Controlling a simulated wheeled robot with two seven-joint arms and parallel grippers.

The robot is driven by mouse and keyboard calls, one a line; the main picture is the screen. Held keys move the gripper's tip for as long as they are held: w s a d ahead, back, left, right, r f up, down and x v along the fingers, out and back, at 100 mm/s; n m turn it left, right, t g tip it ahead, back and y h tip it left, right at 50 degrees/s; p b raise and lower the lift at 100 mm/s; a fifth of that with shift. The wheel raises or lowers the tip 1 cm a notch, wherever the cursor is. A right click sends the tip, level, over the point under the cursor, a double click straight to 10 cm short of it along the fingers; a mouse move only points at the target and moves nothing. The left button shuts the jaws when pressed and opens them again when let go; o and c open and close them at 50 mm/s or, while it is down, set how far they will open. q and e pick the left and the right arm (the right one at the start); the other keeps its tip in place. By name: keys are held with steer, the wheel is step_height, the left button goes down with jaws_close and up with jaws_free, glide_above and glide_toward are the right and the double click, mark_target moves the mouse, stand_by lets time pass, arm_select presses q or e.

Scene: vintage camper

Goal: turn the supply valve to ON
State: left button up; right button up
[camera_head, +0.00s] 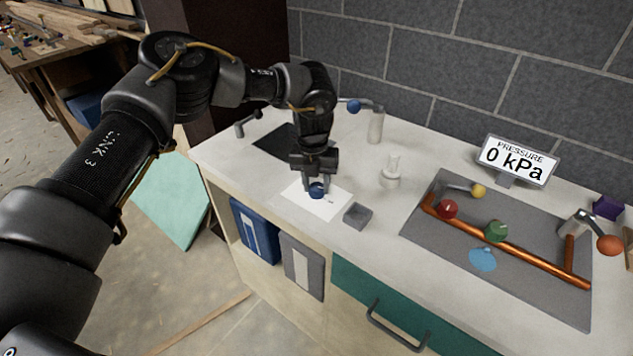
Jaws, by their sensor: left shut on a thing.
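No label marks the supply valve. Lever-like parts with coloured knobs stand on the counter: yellow (478,191), red (448,209), green (495,231) and orange (610,245). A copper pipe (520,252) runs by the red and green knobs. The pressure display (516,161) reads 0 kPa. My right gripper is not in view.
Behind the gripper stand a white post (376,126) with a blue-knobbed lever (354,107) and a small white fitting (391,170). A small grey tray (357,216) sits right of the sheet. A blue disc (482,259) lies on the grey mat (540,295). A block wall bounds the back.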

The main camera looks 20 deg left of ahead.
mark_target(315, 186)
arm_select(q)
steer(key=shift+m, duration=1.3)
steer(key=o, duration=1)
steer(key=shift+r, duration=0.3)
steer(key=r, duration=0.3)
steer(key=r+b, duration=0.1)
steer(key=r, duration=0.6)
steer(key=shift+a+r+b, duration=0.15)
steer(key=shift+a+b, duration=0.1)
steer(key=shift+b, duration=0.05)
